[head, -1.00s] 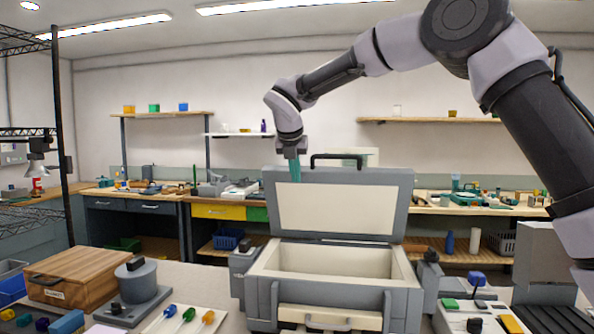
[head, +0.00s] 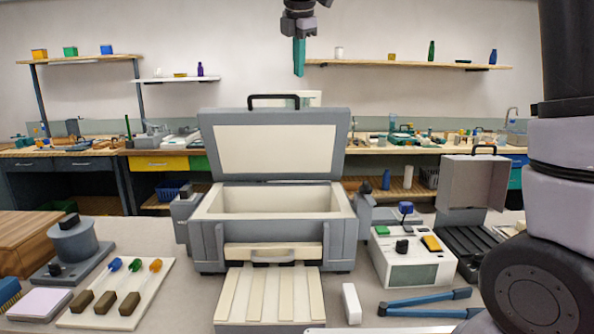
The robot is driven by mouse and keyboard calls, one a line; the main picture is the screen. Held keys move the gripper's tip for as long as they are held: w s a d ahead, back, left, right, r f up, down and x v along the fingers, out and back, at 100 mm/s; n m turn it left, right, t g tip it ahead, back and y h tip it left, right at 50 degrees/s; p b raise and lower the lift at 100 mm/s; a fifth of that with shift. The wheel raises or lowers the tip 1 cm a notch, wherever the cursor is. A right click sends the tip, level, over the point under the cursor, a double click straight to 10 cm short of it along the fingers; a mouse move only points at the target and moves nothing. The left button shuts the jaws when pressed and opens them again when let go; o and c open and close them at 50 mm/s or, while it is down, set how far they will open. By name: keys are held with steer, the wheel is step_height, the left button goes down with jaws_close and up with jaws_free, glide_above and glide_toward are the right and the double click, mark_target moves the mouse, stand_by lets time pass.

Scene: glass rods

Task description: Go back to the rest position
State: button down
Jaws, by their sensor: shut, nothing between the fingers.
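My gripper (head: 299,58) hangs at the top middle of the head view, with teal fingers pointing down and pressed together. Nothing shows between them. It is well above the table, above and a little right of the raised lid (head: 273,146) of a grey box (head: 205,242). The box stands open and its cream inside looks empty. Part of my arm fills the right edge of the view; the links between it and the gripper are out of frame.
On the table are a white board (head: 147,310) with several coloured-tip rods, a wooden case (head: 20,240), a white device (head: 415,268), blue-handled tongs (head: 425,300) and an open grey case (head: 473,188). A slatted cream tray (head: 268,300) lies before the box. Air around the gripper is clear.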

steer(key=s+d+f+m, duration=0.1)
steer(key=s+d+m, duration=0.4)
steer(key=d+m, duration=0.35)
steer(key=s+d+f+m, duration=0.2)
steer(key=s+d+m, duration=0.45)
steer(key=d, duration=0.35)
steer(key=s+d+f+m, duration=0.3)
steer(key=s+d+m, duration=0.1)
steer(key=m, duration=0.3)
steer(key=s+d+f+m+t+y, duration=0.1)
steer(key=s+d+f+m, duration=0.3)
steer(key=s+m, duration=0.2)
steer(key=shift+s+m+y, duration=0.3)
steer(key=shift+s+m, duration=0.05)
steer(key=shift+m, duration=0.45)
